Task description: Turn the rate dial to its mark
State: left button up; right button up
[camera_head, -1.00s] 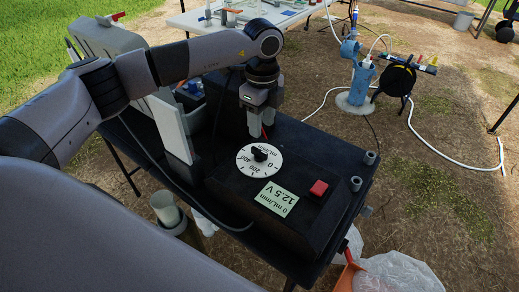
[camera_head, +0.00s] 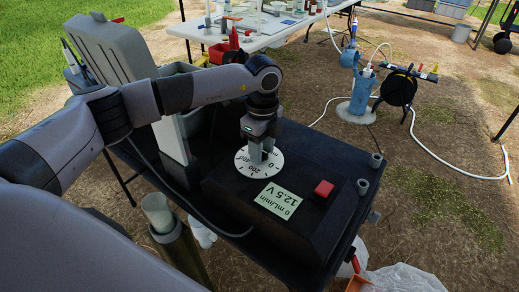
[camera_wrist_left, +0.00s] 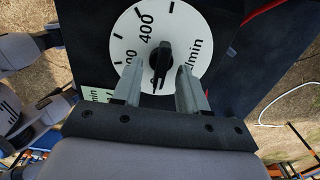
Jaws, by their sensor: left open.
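The rate dial (camera_head: 246,164) is a white round scale with black numbers on top of the black pump controller (camera_head: 295,234). In the left wrist view, the dial (camera_wrist_left: 132,35) has a black pointer knob (camera_wrist_left: 161,62) at its middle. My left gripper (camera_head: 261,160) is over the dial. In the left wrist view its two fingers (camera_wrist_left: 157,98) are open, one on each side of the knob's near end, with gaps visible. In the head view the gripper hides the knob. The display (camera_head: 277,199) reads 0 mL/min and 12.5 V. My right gripper is out of view.
A red button (camera_head: 324,188) is on the controller right of the display. Two grey posts (camera_head: 376,160) stand at the right edge of the black table. A white table (camera_head: 290,30) with sampling items and a blue wellhead (camera_head: 360,92) stand behind.

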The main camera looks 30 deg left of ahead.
pick_arm(q)
grip_shut()
jog(key=m, duration=0.3)
jog(key=shift+s, duration=0.1)
jog(key=m, duration=0.4)
jog(key=shift+s+a+b, duration=0.1)
jog(key=shift+a+b, duration=0.05)
jog(key=shift+b, duration=0.15)
grip_release()
notch_tip(320, 180, up, 7)
jog(key=shift+r+b, duration=0.1)
jog(key=shift+b, duration=0.2)
dwell(0.3)
